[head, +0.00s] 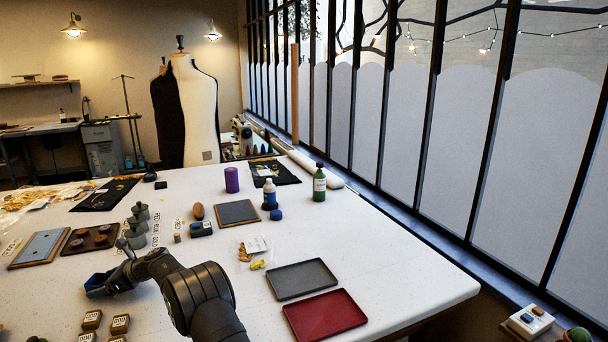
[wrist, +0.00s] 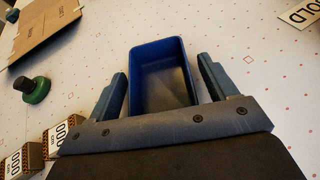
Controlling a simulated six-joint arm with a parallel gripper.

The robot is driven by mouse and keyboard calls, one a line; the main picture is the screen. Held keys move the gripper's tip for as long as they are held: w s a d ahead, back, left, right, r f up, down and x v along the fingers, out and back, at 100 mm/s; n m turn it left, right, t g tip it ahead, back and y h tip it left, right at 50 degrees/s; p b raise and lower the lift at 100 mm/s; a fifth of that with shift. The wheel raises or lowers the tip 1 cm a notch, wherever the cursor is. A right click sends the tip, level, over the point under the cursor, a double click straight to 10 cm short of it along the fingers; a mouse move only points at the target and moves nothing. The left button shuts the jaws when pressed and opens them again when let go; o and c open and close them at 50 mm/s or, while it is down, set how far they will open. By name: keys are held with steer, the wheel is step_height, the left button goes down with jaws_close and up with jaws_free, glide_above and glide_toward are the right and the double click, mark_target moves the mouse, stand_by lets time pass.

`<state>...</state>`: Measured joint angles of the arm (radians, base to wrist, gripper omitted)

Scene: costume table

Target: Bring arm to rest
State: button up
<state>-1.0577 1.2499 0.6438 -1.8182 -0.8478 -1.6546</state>
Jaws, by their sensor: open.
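My arm reaches from the bottom of the head view toward the left part of the white table (head: 370,235). My gripper (wrist: 163,67) is open, with its two fingers spread apart and nothing gripped between them. In the wrist view a blue open bin (wrist: 143,80) lies just ahead of and between the fingers; its inside looks empty. In the head view the bin (head: 96,291) shows beside the end of my arm, which hides part of it and the fingers. I cannot tell whether a finger touches the bin.
Small labelled blocks (head: 92,319) stand near the bin. Grey weights (head: 139,217) are behind my gripper. A grey tray (head: 302,278) and a red tray (head: 325,315) lie right of my arm. Bottles (head: 319,184) stand farther back. Clear table lies at the right.

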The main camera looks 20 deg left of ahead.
steer(key=r, duration=0.4)
steer(key=shift+w+d+r, duration=0.2)
steer(key=shift+w+r, duration=0.1)
steer(key=shift+w+d+r+m+t, duration=1.25)
steer(key=shift+w+d+r, duration=2)
steer(key=shift+d+r, duration=2.3)
steer(key=d+f+m+t, duration=0.2)
steer(key=d+m+t, duration=0.1)
steer(key=d, duration=0.6)
steer(key=s+d+f+m+t, duration=0.1)
steer(key=d+f+m+t, duration=0.1)
steer(key=d, duration=0.8)
steer(key=shift+f+m+t, duration=0.4)
steer(key=shift+m+t, duration=0.25)
steer(key=shift+t, duration=0.7)
steer(key=shift+a, duration=0.2)
